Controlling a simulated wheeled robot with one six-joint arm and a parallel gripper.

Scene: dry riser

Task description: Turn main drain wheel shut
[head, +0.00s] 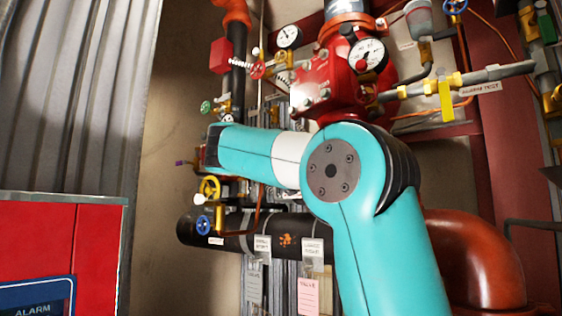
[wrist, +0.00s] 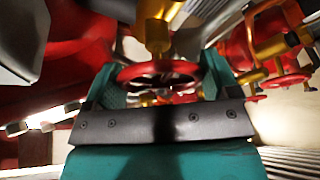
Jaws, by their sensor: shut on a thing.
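In the wrist view a red spoked handwheel (wrist: 160,72), taken as the main drain wheel, sits between the two teal fingers of my gripper (wrist: 158,84). The fingers are shut on its rim at the left and right sides. A brass-yellow stem or valve body (wrist: 157,35) stands behind the wheel. In the head view my arm covers the gripper and this wheel, so neither shows there. How far the wheel is turned I cannot tell.
A red alarm cabinet (head: 40,235) stands at left. Another red wheel (wrist: 275,82) is close by at right in the wrist view.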

